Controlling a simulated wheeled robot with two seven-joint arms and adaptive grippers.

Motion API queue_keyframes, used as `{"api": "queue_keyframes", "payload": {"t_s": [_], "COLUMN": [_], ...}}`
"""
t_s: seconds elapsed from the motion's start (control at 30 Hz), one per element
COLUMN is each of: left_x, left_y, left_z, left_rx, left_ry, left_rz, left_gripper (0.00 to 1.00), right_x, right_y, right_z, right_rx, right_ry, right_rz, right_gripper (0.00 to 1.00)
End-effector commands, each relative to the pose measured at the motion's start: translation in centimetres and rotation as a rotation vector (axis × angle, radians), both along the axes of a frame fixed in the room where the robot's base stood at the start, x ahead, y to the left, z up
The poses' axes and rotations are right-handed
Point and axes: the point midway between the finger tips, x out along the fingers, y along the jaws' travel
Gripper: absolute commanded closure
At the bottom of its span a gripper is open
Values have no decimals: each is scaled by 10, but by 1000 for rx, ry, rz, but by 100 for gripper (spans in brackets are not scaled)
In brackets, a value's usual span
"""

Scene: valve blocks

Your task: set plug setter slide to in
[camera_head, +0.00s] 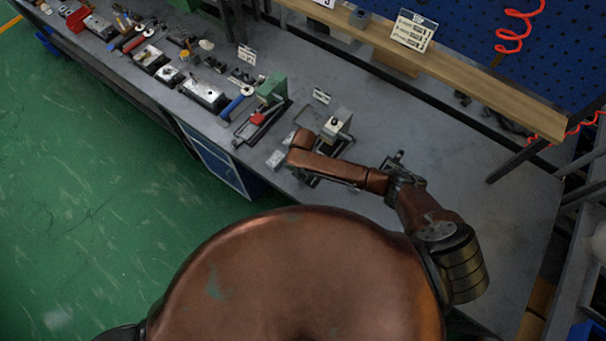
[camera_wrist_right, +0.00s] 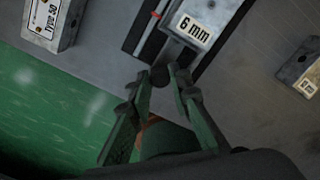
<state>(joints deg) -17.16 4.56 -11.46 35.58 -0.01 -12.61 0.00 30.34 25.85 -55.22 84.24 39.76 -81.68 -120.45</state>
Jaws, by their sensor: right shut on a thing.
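The plug setter appears to be the fixture with a pale grey block (camera_head: 338,123) on a dark base, in the head view on the bench by my right arm. In the right wrist view its metal slide with a "6 mm" label (camera_wrist_right: 187,27) sits on a dark rail, a small red mark beside it. A round dark knob (camera_wrist_right: 160,77) is at the slide's near end. My right gripper (camera_wrist_right: 161,80) is shut on this knob, one finger on each side. In the head view my arm mostly hides this gripper. My left gripper is not in view.
A green press (camera_head: 272,88) with a red part stands to the left of the fixture. A "Type 50" block (camera_wrist_right: 50,22) and another labelled block (camera_wrist_right: 303,70) flank the rail. Several tools and blocks line the bench farther left. The bench's right part (camera_head: 480,220) is clear.

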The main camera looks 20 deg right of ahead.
Motion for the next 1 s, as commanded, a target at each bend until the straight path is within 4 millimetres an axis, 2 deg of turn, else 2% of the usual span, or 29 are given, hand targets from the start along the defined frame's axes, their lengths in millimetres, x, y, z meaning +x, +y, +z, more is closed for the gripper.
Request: {"api": "queue_keyframes", "payload": {"t_s": [0.4, 0.53, 0.83, 0.87, 1.0], "left_x": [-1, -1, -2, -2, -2], "left_y": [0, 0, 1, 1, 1], "left_z": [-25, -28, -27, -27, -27], "left_rx": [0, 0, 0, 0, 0], "left_ry": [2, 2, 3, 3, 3], "left_rz": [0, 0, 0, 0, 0], "left_gripper": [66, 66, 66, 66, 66], "right_x": [54, 60, 62, 62, 62], "right_y": [-68, -77, -80, -80, -80], "right_z": [-2, -1, 1, 1, 1], "right_rx": [-4, -1, -4, -4, -4], "right_ry": [-1, -1, -3, -3, -3], "right_rz": [-3, -1, -3, -3, -3], "right_gripper": [100, 100, 100, 80, 70]}}
